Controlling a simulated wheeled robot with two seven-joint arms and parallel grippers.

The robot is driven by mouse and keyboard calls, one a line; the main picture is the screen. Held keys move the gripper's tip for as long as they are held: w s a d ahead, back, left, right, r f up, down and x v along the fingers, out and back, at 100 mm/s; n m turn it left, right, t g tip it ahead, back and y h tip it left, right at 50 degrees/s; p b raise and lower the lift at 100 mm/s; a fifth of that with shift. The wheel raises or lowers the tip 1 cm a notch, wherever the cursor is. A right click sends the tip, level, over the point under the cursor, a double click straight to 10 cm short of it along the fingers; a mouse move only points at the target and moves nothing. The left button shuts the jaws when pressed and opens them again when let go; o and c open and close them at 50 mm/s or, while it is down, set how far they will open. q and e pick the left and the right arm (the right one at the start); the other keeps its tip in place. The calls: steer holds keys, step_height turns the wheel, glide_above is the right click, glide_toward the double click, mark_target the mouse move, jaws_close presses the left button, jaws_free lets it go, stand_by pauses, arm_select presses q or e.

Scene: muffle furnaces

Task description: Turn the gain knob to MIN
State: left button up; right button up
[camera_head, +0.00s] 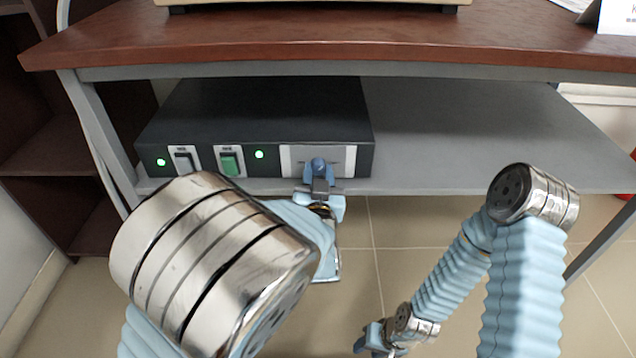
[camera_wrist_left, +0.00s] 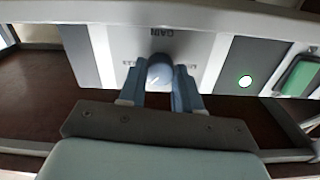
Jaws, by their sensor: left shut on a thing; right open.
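The gain knob (camera_head: 319,165) is a small blue-grey knob on a light panel (camera_head: 345,158) at the right end of a dark box's front. In the left wrist view the knob (camera_wrist_left: 160,74) sits under the word GAIN, which appears upside down. My left gripper (camera_head: 318,176) is shut on the knob, with one finger on each side of it; the fingers also show in the left wrist view (camera_wrist_left: 160,90). The knob's pointer and the small end labels are too hidden or blurred to read. My right gripper (camera_head: 372,340) is low over the floor, away from the box, open and empty.
The dark box (camera_head: 260,110) stands on a grey shelf (camera_head: 450,130) under a brown tabletop (camera_head: 300,38). Left of the panel are a green switch (camera_head: 230,162), a grey switch (camera_head: 185,162) and two lit green lamps. The shelf is clear to the right.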

arm_select(q)
steer(key=shift+f+n+b, duration=0.2)
steer(key=shift+n+b, duration=0.6)
steer(key=shift+n, duration=0.2)
steer(key=n+b, duration=0.4)
steer(key=shift+n, duration=0.3)
steer(key=shift+n+b, duration=0.8)
steer(key=shift+n, duration=0.1)
steer(key=shift+r+n+b, duration=0.15)
steer(key=shift+n+b, duration=0.15)
steer(key=shift+n, duration=0.6)
steer(key=n, duration=0.3)
steer(key=shift+n, duration=0.3)
steer(key=n, duration=0.8)
steer(key=shift+n, duration=2.1)
